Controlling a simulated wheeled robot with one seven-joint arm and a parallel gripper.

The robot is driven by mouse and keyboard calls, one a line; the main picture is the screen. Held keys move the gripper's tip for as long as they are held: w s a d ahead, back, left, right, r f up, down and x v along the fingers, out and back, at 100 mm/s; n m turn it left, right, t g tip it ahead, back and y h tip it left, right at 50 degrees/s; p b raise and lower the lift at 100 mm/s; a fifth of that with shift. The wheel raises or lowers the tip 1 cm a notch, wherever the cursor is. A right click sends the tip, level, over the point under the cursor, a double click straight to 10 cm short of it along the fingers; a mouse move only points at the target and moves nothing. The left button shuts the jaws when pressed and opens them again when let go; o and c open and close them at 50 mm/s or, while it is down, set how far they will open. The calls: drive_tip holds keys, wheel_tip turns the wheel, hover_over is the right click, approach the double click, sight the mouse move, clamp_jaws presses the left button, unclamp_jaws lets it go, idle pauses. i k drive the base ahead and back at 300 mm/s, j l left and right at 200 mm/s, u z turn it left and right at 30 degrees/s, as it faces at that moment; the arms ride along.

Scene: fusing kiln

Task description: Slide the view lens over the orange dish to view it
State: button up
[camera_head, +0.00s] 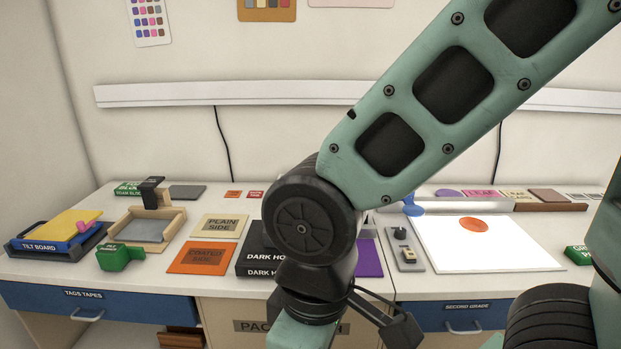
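The orange dish (473,224) is a flat orange round shape lying on the bright white panel (480,250), toward its back. A small blue piece (413,207) stands at the panel's back left corner, by the left end of a pale rail (455,206). It may be the view lens, but it is too small to be sure. It is to the left of the dish and apart from it. My arm crosses the middle of the view and runs down past the table's front edge. My gripper is below the picture, so its fingers are hidden.
A grey box with a knob (407,250) sits left of the panel. A dark box (262,262), an orange card (200,258), a wooden tray (146,232) and a tilt board (58,235) fill the left side. A green block (577,255) is at right.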

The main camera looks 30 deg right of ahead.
sight(409, 208)
drive_tip(key=z, duration=1.6)
